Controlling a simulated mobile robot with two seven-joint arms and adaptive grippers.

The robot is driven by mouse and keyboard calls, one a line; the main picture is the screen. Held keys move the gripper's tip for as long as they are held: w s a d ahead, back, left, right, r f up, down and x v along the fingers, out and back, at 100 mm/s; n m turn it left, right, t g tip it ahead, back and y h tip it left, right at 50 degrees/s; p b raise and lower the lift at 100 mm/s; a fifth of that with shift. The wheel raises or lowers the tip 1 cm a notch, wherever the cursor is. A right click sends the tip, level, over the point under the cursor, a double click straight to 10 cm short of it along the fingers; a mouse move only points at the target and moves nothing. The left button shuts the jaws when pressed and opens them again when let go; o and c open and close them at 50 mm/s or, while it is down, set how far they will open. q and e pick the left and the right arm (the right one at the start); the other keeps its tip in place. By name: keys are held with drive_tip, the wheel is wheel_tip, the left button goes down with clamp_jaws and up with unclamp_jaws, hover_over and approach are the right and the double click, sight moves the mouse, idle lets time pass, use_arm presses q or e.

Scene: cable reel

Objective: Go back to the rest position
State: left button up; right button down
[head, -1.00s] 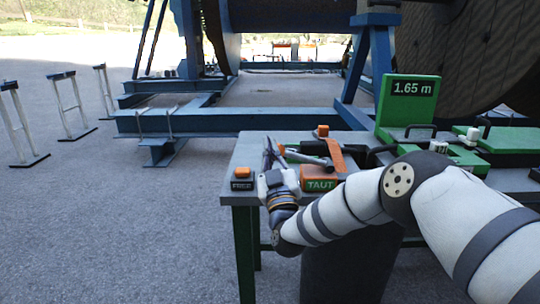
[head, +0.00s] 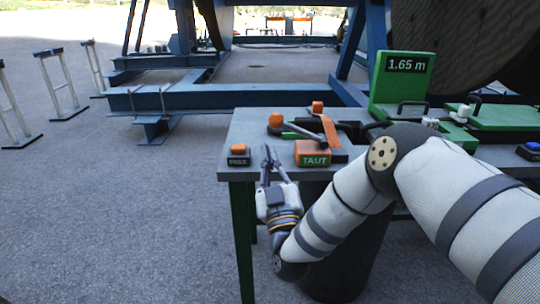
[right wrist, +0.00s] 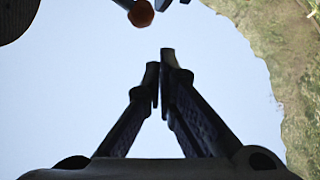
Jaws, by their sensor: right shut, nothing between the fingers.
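My right gripper (head: 269,155) is at the front left part of the grey table (head: 251,128), between the FREE button box and the orange TAUT block. Its fingers point away from me and up, with nothing between them. My right arm (head: 345,200) reaches in from the right and bends at the table's front edge. My left gripper is not in view.
On the table are the FREE box (head: 238,155), the TAUT block (head: 313,153), and an orange-knobbed lever (head: 277,119). A green 1.65 m display (head: 402,75) stands at right. Blue reel framing (head: 245,97) is behind.

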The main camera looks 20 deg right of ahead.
idle(0.5)
drive_tip(key=s+a+f+g+y+p, duration=0.1)
drive_tip(key=s+f+g+y+p, duration=0.1)
drive_tip(key=s+f+g, duration=0.7)
drive_tip(key=s+a+f+g+y+p, duration=0.15)
drive_tip(key=s+f+g, duration=0.25)
drive_tip(key=s+f, duration=1)
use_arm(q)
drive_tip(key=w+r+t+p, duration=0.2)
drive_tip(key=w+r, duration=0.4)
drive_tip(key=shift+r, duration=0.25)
use_arm(e)
drive_tip(key=s+d+m+g, duration=0.1)
drive_tip(key=s+g, duration=0.3)
drive_tip(key=s, duration=0.6)
drive_tip(key=s+d+f+m+g, duration=0.1)
drive_tip(key=s+d+g, duration=0.3)
drive_tip(key=s, duration=0.7)
drive_tip(key=s+d+m+g+h, duration=0.1)
drive_tip(key=s+d+g, duration=0.2)
drive_tip(key=s, duration=0.8)
drive_tip(key=shift+s+f+g, duration=0.15)
drive_tip(key=shift+f+g, duration=0.25)
drive_tip(key=shift+g, duration=0.4)
